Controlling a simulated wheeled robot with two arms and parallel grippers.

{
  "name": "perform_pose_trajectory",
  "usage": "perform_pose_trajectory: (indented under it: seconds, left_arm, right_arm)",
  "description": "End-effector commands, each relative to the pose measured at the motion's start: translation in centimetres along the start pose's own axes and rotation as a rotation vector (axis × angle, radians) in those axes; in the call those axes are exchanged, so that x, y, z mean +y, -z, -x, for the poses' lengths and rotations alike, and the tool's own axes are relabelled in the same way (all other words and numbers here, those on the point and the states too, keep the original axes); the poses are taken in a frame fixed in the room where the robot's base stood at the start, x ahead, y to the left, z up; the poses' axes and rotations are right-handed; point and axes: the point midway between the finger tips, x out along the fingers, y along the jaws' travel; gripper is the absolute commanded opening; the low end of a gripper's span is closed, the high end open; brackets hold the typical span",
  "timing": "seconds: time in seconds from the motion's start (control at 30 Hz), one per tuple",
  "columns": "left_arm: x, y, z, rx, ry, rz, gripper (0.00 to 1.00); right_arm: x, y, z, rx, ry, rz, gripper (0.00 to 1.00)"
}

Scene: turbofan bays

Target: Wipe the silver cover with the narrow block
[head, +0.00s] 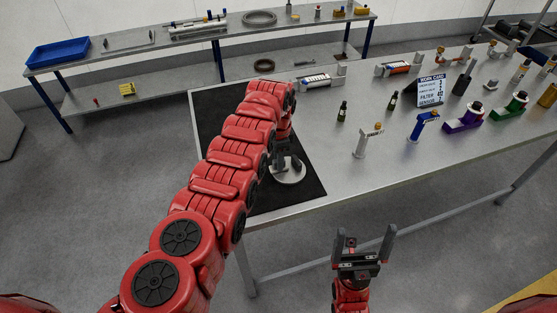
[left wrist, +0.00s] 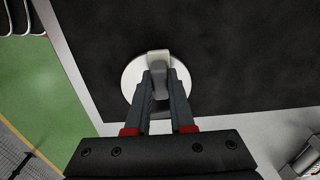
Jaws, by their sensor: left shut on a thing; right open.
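The silver cover (head: 291,176) is a pale round disc lying on the black mat (head: 225,130) on the table. It also shows in the left wrist view (left wrist: 133,78), partly hidden by my fingers. My left gripper (head: 284,161) is over the disc, pointing down, shut on a narrow block. In the left wrist view the block (left wrist: 158,56) shows a pale end and a grey part between the fingertips, over the disc's middle. I cannot tell whether the block touches the disc. My right gripper (head: 363,240) is open and empty, in front of the table's near edge.
A work card (head: 430,91), small bottles (head: 342,111), a white stand (head: 367,140), a blue stand (head: 423,125) and purple and green holders (head: 464,120) stand right of the mat. A back shelf holds a blue tray (head: 58,53). The mat around the disc is clear.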

Motion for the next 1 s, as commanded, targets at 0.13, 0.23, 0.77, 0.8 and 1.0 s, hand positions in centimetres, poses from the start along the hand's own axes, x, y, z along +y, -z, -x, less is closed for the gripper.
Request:
perform_pose_trajectory:
  seconds: [0.13, 0.23, 0.77, 0.8, 1.0]
  left_arm:
    - [0.0, 0.0, -0.2, 0.0, 0.0, 0.0, 0.0]
    - [0.0, 0.0, 0.1, 0.001, 0.001, -0.001, 0.0]
    - [0.1, -1.3, 0.4, -0.002, -0.001, 0.0, 0.0]
    - [0.1, -1.5, 0.4, -0.001, -0.001, 0.0, 0.0]
    - [0.3, -2.2, 0.3, -0.001, -0.001, 0.002, 0.0]
  right_arm:
    - [0.0, 0.0, 0.2, 0.0, 0.0, 0.0, 1.0]
    - [0.0, 0.0, 0.1, 0.0, 0.0, 0.0, 1.0]
    - [0.2, 0.8, -4.5, 0.0, 0.0, 0.0, 1.0]
    - [0.2, 0.8, -4.8, 0.0, 0.0, 0.0, 1.0]
    - [0.3, 1.1, -6.8, 0.0, 0.0, 0.0, 1.0]
